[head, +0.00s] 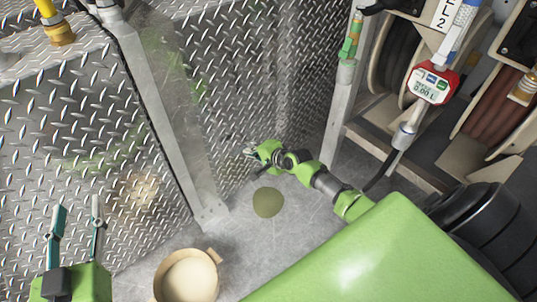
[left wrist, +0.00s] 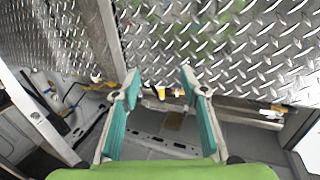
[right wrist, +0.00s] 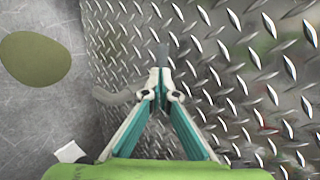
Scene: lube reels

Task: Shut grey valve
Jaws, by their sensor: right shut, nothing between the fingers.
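In the head view my right gripper (head: 250,153) is low at the wall, and the valve is too small to make out. My left gripper (head: 76,217) is open and empty at lower left; it also shows open in the left wrist view (left wrist: 159,80).
A beige round container (head: 215,256) stands on the floor at the bottom. A dark green puddle (head: 268,202) lies below my right gripper. Hose reels (head: 400,52) and a red digital meter (head: 432,84) are at right. A metal post (head: 160,110) stands between wall panels.

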